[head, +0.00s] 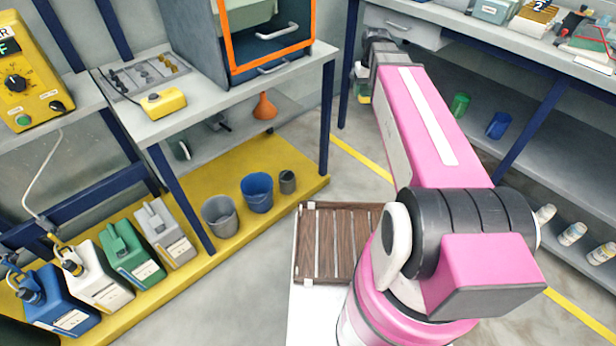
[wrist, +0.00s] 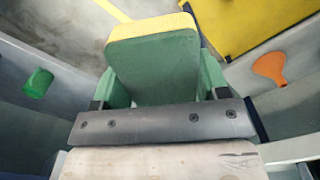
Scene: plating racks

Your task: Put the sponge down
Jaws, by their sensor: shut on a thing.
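The sponge (wrist: 155,70) fills the upper middle of the wrist view, a green block with a yellow layer along its far edge. My gripper (wrist: 163,85) is shut on it, with a green finger at its left and right sides. In the head view my gripper (head: 362,84) is small and partly hidden at the far end of my pink arm, between the left bench and the right bench. The sponge is hard to make out there. In the wrist view, floor shows beyond the sponge.
The left bench (head: 225,97) holds a grey cabinet with an orange frame, a parts tray and a yellow box. An orange funnel (head: 264,106) and buckets stand below. The right bench (head: 480,42) carries several items, with a green cup (head: 460,105) and a blue cup (head: 499,125) on its lower shelf.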

